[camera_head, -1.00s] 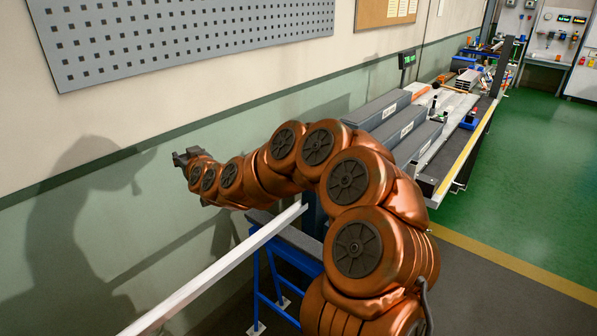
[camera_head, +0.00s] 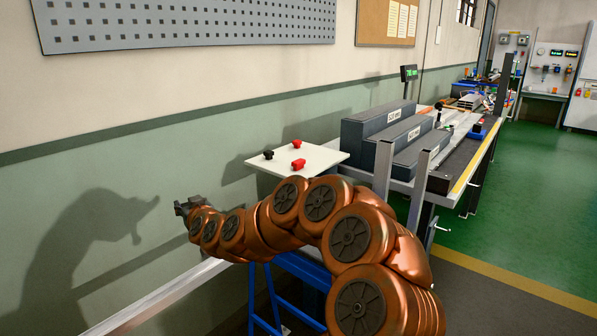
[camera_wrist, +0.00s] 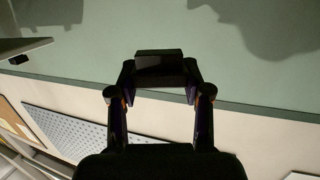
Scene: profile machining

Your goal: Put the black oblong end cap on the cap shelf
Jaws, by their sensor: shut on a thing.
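My gripper (camera_wrist: 160,82) is shut on a black oblong end cap (camera_wrist: 158,57), held between the fingertips in the wrist view. In the head view my gripper (camera_head: 184,207) is at the left end of my copper arm, in front of the green wall. The cap is hard to tell from the dark fingers there. A white board that looks like the cap shelf (camera_head: 322,157) is farther back, to the right of my gripper and apart from it. Its edge also shows at the upper left of the wrist view (camera_wrist: 25,46).
On the shelf are a small black cap (camera_head: 268,154) and two red caps (camera_head: 299,164), (camera_head: 297,143). Grey stepped blocks (camera_head: 375,132) stand on the bench just right of it. A long pale profile (camera_head: 160,296) runs below my arm. The shelf's front left is bare.

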